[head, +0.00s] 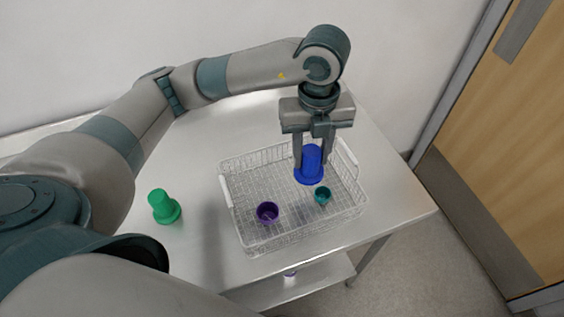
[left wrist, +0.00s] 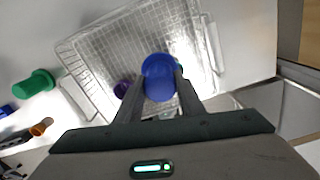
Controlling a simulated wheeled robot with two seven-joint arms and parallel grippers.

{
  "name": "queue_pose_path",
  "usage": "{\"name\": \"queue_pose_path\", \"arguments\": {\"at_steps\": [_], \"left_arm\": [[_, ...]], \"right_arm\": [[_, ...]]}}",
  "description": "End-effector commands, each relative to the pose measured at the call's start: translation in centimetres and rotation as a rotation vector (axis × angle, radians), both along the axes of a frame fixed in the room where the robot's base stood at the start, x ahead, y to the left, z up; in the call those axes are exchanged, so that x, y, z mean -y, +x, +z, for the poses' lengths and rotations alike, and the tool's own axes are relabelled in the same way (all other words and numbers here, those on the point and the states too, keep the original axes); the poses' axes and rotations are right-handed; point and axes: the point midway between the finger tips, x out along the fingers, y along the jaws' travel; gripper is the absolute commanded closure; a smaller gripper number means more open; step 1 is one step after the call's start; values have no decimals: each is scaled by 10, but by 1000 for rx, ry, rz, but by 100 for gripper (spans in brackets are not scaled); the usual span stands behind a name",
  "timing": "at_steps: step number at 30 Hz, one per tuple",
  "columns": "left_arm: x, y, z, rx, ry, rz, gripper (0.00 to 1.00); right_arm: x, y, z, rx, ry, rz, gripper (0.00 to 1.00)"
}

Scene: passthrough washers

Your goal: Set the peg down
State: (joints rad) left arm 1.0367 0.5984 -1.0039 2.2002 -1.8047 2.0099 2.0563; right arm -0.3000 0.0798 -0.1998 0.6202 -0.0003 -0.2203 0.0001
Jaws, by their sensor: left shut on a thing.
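The blue peg (head: 312,161) stands upright between the fingers of my left gripper (head: 311,164), with its wide flange at the bottom. My left gripper is shut on it, over the back right part of the white wire basket. In the left wrist view the blue peg (left wrist: 158,77) shows its rounded top between the fingers. I cannot tell whether the flange touches the basket floor. My right gripper is not in view.
The white wire basket (head: 230,207) holds a purple cup (head: 267,212) and a teal cup (head: 322,195). The teal cup is close in front of the blue peg. Its back left part is empty. The metal table (head: 385,214) has free room around the basket. A wooden door (head: 510,150) is at right.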

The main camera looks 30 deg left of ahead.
Motion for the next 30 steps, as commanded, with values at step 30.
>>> {"name": "queue_pose_path", "arguments": {"at_steps": [30], "left_arm": [[-75,7,-49,-1,1,0,88]], "right_arm": [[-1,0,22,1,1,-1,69]]}}
